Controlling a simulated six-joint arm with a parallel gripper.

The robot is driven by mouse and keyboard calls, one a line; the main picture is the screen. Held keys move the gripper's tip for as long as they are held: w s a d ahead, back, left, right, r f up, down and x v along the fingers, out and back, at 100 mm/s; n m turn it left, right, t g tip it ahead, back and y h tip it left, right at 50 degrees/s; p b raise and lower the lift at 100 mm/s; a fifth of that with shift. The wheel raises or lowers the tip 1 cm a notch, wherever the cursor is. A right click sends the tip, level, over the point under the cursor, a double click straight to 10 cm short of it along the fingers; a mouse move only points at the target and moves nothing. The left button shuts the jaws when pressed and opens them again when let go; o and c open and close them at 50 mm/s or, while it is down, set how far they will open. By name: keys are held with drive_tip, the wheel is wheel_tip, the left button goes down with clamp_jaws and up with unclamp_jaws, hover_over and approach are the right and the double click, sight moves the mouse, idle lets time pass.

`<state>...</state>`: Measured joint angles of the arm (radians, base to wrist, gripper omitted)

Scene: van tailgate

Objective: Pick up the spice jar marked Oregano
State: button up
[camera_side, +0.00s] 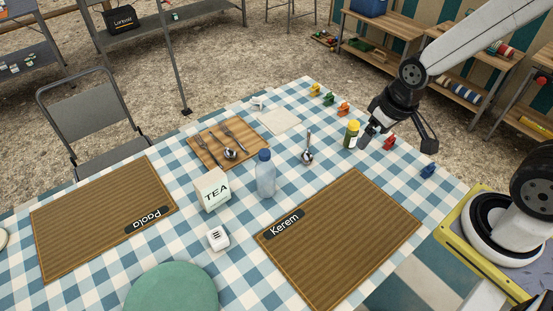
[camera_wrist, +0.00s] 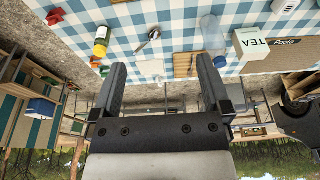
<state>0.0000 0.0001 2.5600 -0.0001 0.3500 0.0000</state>
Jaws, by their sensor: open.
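A small jar (camera_side: 352,134) with a yellow lid and a green body stands upright on the checked tablecloth, near the right side of the table. It also shows in the wrist view (camera_wrist: 101,41), at the upper left; its label is too small to read. My gripper (camera_side: 398,138) is open and empty, just right of the jar in the side view. In the wrist view the two fingers (camera_wrist: 162,66) are spread, and the jar lies outside them, beyond the left finger.
Small coloured figures, including a red one (camera_side: 389,142) and an orange one (camera_side: 343,108), stand near the jar. A spoon (camera_side: 308,149), water bottle (camera_side: 265,174), TEA box (camera_side: 212,190), cutlery board (camera_side: 205,146) and Kerem mat (camera_side: 350,240) share the table. Bare cloth surrounds the jar.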

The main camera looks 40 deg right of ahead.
drive_tip(key=n+t, duration=0.2)
drive_tip(key=t, duration=0.5)
hover_over(357, 124)
drive_tip(key=s+a, duration=0.2)
drive_tip(key=s, duration=0.1)
wheel_tip(357, 124, down, 12)
drive_tip(key=r, duration=0.1)
drive_tip(key=s+d+f+t+y, duration=0.3)
drive_tip(key=d+f+t, duration=0.1)
drive_tip(key=f, duration=0.3)
drive_tip(key=shift+n+g, duration=0.3)
drive_tip(key=shift+n, duration=0.1)
drive_tip(key=shift+a+x, duration=0.15)
drive_tip(key=shift+x, duration=1.9)
drive_tip(key=shift+a+x, duration=0.15)
drive_tip(key=shift+x, duration=1.9)
drive_tip(key=shift+s+f, duration=0.15)
drive_tip(key=shift+s, duration=0.05)
